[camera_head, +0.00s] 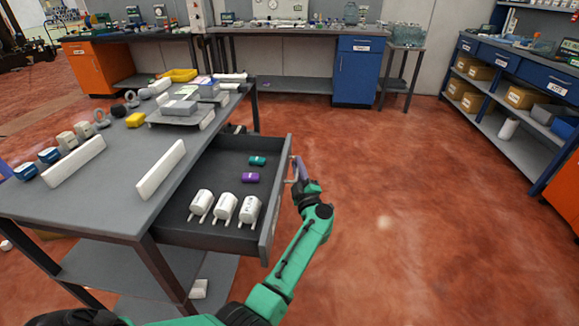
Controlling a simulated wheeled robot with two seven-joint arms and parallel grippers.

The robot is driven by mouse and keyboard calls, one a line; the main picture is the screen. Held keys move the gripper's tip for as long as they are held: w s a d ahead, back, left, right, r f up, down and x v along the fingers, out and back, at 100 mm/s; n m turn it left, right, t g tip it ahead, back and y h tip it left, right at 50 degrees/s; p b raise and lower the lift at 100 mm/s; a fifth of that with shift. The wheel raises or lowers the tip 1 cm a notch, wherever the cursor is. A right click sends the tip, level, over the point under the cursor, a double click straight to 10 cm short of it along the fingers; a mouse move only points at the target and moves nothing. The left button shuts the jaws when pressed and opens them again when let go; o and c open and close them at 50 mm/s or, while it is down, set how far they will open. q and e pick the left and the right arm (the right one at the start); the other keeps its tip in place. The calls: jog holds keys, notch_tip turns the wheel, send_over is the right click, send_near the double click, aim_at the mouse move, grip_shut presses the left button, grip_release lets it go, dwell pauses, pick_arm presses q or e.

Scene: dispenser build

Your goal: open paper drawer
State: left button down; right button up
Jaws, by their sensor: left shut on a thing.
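The grey drawer (268,205) is pulled well out from under the grey worktable's top. My left gripper (298,174), on the green arm, is shut on the drawer handle (293,168) at the outer side of the drawer front. The fingers partly hide the handle. My right gripper is not in view.
A blue cabinet (357,72) stands under the back bench. Shelving with boxes (520,110) stands at the right. The red floor right of the drawer is clear.

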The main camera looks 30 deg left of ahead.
pick_arm(q)
jog(key=shift+w+d+f, duration=0.1)
jog(key=shift+d+f, duration=0.05)
jog(key=shift+d, duration=0.2)
jog(key=c, duration=1.2)
grip_release()
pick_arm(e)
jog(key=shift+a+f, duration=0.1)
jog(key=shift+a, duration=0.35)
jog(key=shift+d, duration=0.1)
